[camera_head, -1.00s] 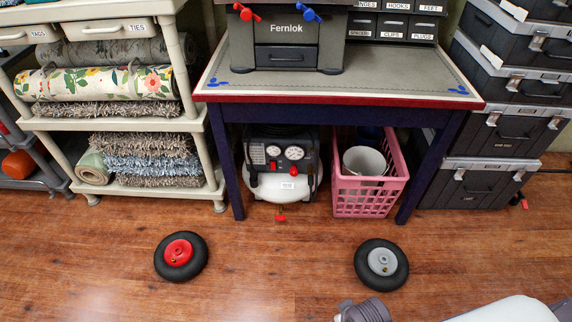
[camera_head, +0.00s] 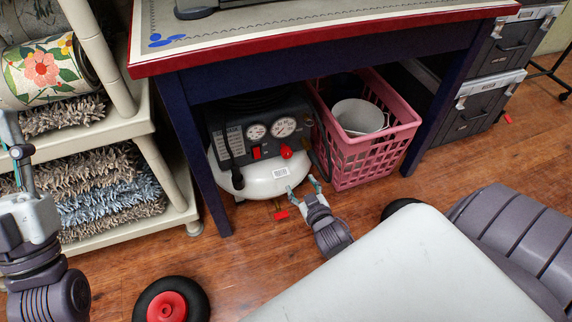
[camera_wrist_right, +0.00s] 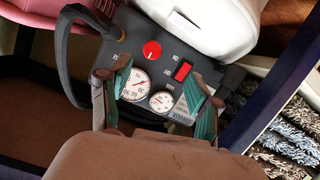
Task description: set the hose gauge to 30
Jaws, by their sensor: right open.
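The air compressor (camera_head: 265,170) stands under the table, with a white tank and a dark panel. The panel has a smaller gauge (camera_head: 257,132), a larger gauge (camera_head: 284,126), a red knob (camera_head: 286,152) and a red switch (camera_head: 256,153). In the right wrist view the larger gauge (camera_wrist_right: 133,85), the knob (camera_wrist_right: 152,50) and the switch (camera_wrist_right: 183,71) show between the fingers. The gauge labels are too small to read. My right gripper (camera_head: 303,187) is open and empty, in front of the compressor's lower right. My left gripper (camera_head: 18,155) is by the shelf; its jaw opening is unclear.
A pink basket (camera_head: 362,140) with a white bucket stands right of the compressor. The table's leg (camera_head: 198,150) is on its left. A red-hubbed wheel (camera_head: 171,303) lies on the floor. A small red valve (camera_head: 281,215) sticks out below the tank.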

